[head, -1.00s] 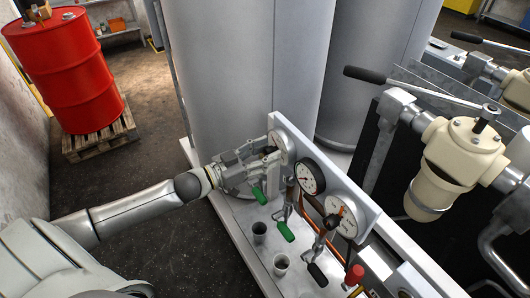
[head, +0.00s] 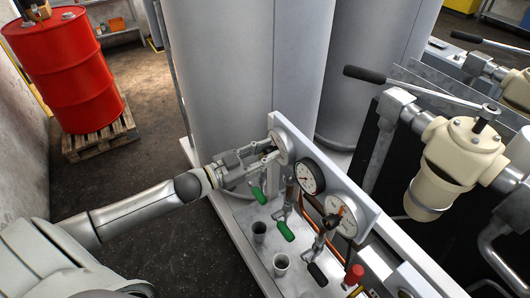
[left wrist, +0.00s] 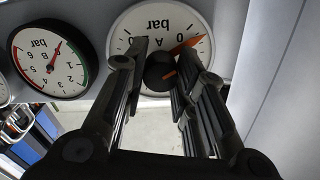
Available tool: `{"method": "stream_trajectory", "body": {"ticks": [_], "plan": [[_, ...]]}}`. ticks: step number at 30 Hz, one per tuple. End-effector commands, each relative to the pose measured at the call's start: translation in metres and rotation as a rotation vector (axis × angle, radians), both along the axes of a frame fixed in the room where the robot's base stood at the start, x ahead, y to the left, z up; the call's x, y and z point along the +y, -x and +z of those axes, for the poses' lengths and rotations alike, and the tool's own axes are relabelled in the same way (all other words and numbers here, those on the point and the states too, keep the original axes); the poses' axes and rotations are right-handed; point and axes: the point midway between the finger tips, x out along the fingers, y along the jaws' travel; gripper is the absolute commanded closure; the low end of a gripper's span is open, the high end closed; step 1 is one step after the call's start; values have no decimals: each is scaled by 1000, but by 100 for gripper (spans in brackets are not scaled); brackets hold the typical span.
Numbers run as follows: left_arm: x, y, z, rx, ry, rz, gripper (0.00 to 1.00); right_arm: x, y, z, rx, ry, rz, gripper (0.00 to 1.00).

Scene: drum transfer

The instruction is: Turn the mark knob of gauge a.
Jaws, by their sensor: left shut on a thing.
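Gauge a (head: 285,149) is the white round dial at the far left end of the gauge panel, partly hidden by my gripper in the head view. In the left wrist view its face (left wrist: 126,38) shows upside down, with "bar" and "A". Its black mark knob (left wrist: 159,71) has an orange line and sits at the dial's middle; an orange pointer (left wrist: 189,45) slants up right. My left gripper (head: 271,148) reaches the dial face and is shut on the knob, one finger on each side in the left wrist view. My right gripper is in neither view.
Gauge B (head: 309,177) and a third gauge (head: 341,215) sit along the same panel. Green-handled valves (head: 286,231) and small cups (head: 281,262) stand below. Tall grey tanks (head: 225,75) rise behind. A red drum (head: 65,75) stands on a pallet at left.

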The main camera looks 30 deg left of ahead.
Motion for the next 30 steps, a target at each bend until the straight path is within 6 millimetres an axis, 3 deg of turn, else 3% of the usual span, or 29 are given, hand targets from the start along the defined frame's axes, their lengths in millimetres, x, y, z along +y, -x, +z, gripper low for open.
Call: {"method": "stream_trajectory", "body": {"ticks": [30], "plan": [[-2, 1, -3, -471, -796, -1, 98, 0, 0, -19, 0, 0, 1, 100]]}}
